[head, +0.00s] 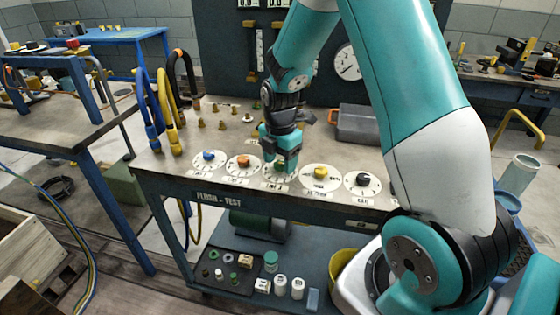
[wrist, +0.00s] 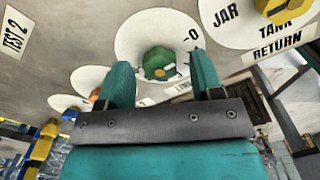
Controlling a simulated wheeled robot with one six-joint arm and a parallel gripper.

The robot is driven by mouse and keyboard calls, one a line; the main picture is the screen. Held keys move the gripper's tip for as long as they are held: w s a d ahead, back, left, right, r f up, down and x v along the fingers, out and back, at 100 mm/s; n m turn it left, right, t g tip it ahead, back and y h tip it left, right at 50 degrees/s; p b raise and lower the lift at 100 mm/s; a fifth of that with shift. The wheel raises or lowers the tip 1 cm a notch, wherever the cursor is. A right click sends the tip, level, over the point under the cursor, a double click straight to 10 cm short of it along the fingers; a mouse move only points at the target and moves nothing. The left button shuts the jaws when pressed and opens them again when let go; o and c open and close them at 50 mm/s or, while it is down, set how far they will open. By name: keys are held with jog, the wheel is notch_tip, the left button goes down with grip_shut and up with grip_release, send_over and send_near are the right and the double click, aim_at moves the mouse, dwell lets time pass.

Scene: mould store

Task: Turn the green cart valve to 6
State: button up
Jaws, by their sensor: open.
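The green valve (wrist: 158,63) is a green knob in the middle of a white round dial in the wrist view. A "0" shows at the dial's right; the other dial marks are hidden or too small to read. My gripper (wrist: 160,78) is open, with one teal finger at each side of the knob in that view. I cannot tell whether the fingers touch it. In the head view my gripper (head: 284,166) points down over the middle dial of the cart (head: 330,197) and mostly hides the green knob.
A blue knob (head: 208,155) and an orange knob (head: 243,161) are to the left, a yellow knob (head: 320,172) and a black knob (head: 362,180) to the right. Blue and yellow hoses (head: 168,100) stand at the cart's left end. A grey-orange tray (head: 357,122) lies behind.

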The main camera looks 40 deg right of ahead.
jog(key=shift+f, duration=0.25)
jog(key=c, duration=0.9)
